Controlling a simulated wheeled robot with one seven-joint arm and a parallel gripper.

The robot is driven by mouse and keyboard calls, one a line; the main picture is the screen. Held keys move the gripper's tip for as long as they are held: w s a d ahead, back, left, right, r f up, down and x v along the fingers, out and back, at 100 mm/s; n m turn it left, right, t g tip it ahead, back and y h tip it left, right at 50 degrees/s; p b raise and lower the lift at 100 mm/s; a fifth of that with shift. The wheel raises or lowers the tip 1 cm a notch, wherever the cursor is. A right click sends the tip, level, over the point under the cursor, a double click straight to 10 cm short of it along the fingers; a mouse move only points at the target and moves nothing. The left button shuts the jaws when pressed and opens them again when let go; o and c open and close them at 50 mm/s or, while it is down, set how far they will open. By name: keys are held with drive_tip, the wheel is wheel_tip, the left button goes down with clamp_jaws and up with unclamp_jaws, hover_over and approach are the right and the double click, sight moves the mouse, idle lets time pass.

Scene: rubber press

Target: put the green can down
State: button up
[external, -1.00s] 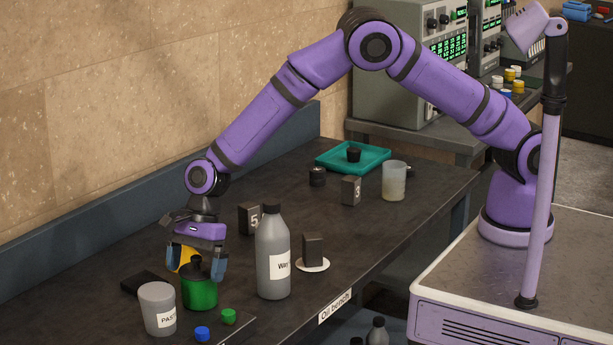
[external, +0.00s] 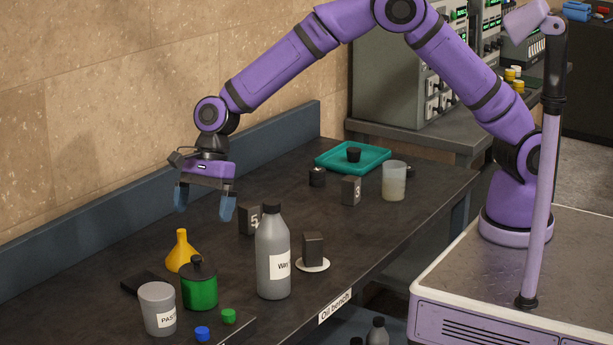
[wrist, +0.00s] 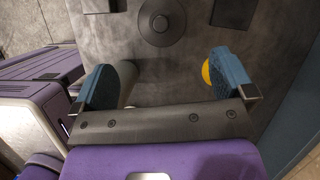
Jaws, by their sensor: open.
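The green can (external: 199,291) stands upright on the dark bench, with a dark top and knob. It is between the grey paste tub and the tall grey bottle, and apart from my gripper. My gripper (external: 205,204) is open and empty, pointing down, well above the bench and above the can's level. In the wrist view my gripper's two blue fingers (wrist: 165,82) are spread wide with nothing held between them.
A yellow funnel (external: 181,249) stands close behind the can. The paste tub (external: 157,311), blue cap (external: 202,333), green cap (external: 228,316) and grey bottle (external: 273,256) are near it. A number 5 block (external: 248,219) stands behind the bottle. The bench's back left is clear.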

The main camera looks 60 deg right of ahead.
drive_tip(key=d+r+n+t, duration=0.1)
drive_tip(key=d+r+n, duration=0.2)
drive_tip(key=d+r, duration=1.05)
drive_tip(key=s+d+r+n+t, duration=0.1)
drive_tip(key=s+d+r+n, duration=0.3)
drive_tip(key=d, duration=0.6)
drive_tip(key=s+d+r+n+t, duration=0.15)
drive_tip(key=s+d+r, duration=0.4)
drive_tip(key=d, duration=0.55)
drive_tip(key=s+d+n+t+h, duration=0.1)
drive_tip(key=s+d+n, duration=0.3)
drive_tip(key=s+d, duration=0.4)
drive_tip(key=s+d+n+t+h, duration=0.1)
drive_tip(key=s+d+n+h, duration=0.2)
drive_tip(key=s+d, duration=0.4)
drive_tip(key=shift+s+d+n, duration=0.35)
drive_tip(key=shift+s+d, duration=0.05)
drive_tip(key=shift+s, duration=2.15)
